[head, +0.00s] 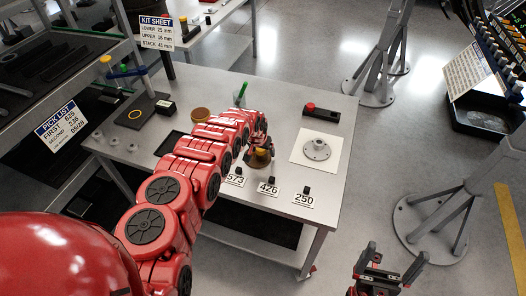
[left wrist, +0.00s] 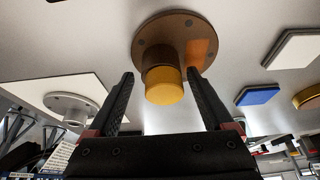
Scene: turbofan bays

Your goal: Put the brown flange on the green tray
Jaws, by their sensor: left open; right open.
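The brown flange (head: 257,161), a round disc with holes and a raised hub with a yellow end, stands on the grey table near its front edge. My left gripper (head: 262,143) is right at it and partly hides it in the head view. In the left wrist view the flange (left wrist: 195,40) shows with its yellow hub end between the two open fingers (left wrist: 163,78), with gaps on both sides. My right gripper (head: 380,272) is open and empty, off the table at the lower right. I cannot make out a green tray for certain; my left arm hides part of the table.
A grey flange (head: 317,149) sits on a white square plate (head: 335,137) to the right. A box with a red button (head: 322,113) stands behind it. Number cards (head: 268,188) line the front edge. A brown disc (head: 200,114) and a dark pad (head: 132,117) lie left.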

